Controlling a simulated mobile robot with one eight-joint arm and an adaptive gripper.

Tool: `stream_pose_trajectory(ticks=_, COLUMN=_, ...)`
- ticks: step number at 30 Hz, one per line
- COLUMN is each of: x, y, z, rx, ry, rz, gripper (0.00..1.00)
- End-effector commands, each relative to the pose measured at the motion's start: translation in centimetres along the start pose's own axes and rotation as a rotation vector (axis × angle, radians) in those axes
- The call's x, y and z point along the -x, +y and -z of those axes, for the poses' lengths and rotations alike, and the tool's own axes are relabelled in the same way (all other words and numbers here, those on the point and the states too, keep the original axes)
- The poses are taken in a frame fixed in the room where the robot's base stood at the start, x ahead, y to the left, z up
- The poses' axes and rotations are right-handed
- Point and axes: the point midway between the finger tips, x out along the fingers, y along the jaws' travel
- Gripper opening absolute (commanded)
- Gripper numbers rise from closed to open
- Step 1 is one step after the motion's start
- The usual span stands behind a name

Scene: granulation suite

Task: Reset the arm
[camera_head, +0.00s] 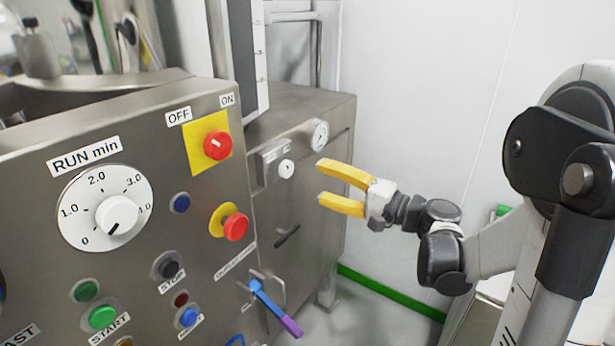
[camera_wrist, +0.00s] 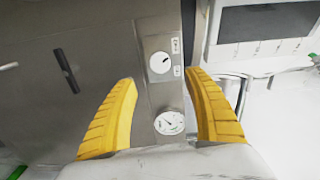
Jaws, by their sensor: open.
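My gripper (camera_head: 332,188) has two yellow fingers spread apart with nothing between them. In the head view it is at the middle right, in front of the steel cabinet (camera_head: 318,240), pointing left toward the machine. My arm reaches in from the right edge. In the wrist view my gripper (camera_wrist: 166,105) is also open. Between and beyond its fingers show a white knob (camera_wrist: 160,63) on a small plate and a round gauge (camera_wrist: 169,122). I cannot tell the exact distance from the fingers to the cabinet face.
A steel control panel with a RUN min dial (camera_head: 118,214), a red ON/OFF switch (camera_head: 217,146), a red stop button (camera_head: 236,227) and a blue-purple lever (camera_head: 274,306) fills the left. A white wall (camera_head: 430,90) stands behind my arm. A display unit (camera_wrist: 265,22) is at top right in the wrist view.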

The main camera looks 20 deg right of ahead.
Motion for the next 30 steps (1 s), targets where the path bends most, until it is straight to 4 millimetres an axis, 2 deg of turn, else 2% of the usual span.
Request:
stream_pose_trajectory(ticks=5, x=0.9, y=0.0, z=0.0, rx=0.0, ry=0.0, rz=0.0, gripper=0.61)
stream_pose_trajectory(ticks=17, x=0.9, y=0.0, z=0.0, rx=0.0, ry=0.0, rz=0.0, gripper=0.61)
stream_pose_trajectory(ticks=20, x=0.7, y=0.1, z=-0.6, rx=0.007, ry=-0.007, rz=-0.02, gripper=0.61)
stream_pose_trajectory(ticks=23, x=-0.1, y=0.7, z=-2.7, rx=0.041, ry=-0.035, rz=-0.107, gripper=0.61)
stream_pose_trajectory(ticks=26, x=-0.7, y=2.0, z=-6.7, rx=0.118, ry=-0.086, rz=-0.267, gripper=0.61)
stream_pose_trajectory(ticks=30, x=0.9, y=4.5, z=-12.6, rx=0.3, ry=-0.166, rz=-0.537, gripper=0.61)
